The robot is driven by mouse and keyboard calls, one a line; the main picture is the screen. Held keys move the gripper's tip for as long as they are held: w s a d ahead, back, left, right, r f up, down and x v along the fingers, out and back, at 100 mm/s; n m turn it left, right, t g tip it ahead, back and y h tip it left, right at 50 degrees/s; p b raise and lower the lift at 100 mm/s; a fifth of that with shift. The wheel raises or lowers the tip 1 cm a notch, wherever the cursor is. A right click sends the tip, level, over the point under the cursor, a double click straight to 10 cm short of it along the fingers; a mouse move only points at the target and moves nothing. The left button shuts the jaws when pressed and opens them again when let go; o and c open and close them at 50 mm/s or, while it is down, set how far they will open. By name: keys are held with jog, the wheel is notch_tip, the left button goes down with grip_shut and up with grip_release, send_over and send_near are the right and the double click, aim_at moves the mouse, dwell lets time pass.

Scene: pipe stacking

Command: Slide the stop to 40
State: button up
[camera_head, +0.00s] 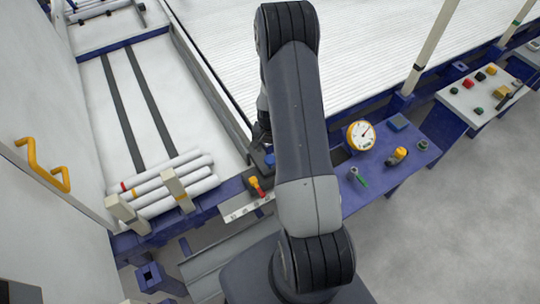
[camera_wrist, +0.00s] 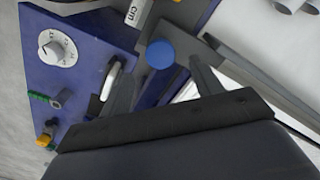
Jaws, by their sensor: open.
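In the wrist view a round blue knob (camera_wrist: 160,53), which looks like the top of the stop, shows between the fingertips of my gripper (camera_wrist: 158,68). The gripper is open, with one finger on each side of the knob. I cannot tell whether either finger touches it. A white scale strip marked "cm" (camera_wrist: 137,12) shows at the top edge of the wrist view, but its numbers are out of view, so the stop's reading cannot be told. In the head view my arm hides most of this area; a small blue part (camera_head: 270,158) shows beside it.
A blue panel (camera_head: 378,168) holds a yellow-rimmed dial gauge (camera_head: 361,135), valves and fittings. White pipes (camera_head: 165,183) lie stacked between posts at left. A red and yellow handle (camera_head: 257,187) stands on a marked plate (camera_head: 240,211) left of my arm. A long rail (camera_wrist: 250,70) runs right of the knob.

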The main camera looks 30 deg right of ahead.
aim_at(270, 159)
jog(key=shift+f, duration=2.75)
jog(key=shift+c, duration=0.4)
grip_shut()
jog(key=a+b, duration=0.2)
jog(key=a, duration=0.3)
jog(key=shift+s+a, duration=0.1)
jog(key=shift+o, duration=0.4)
grip_release()
notch_tip(270, 159, up, 11)
jog(key=shift+f, duration=0.1)
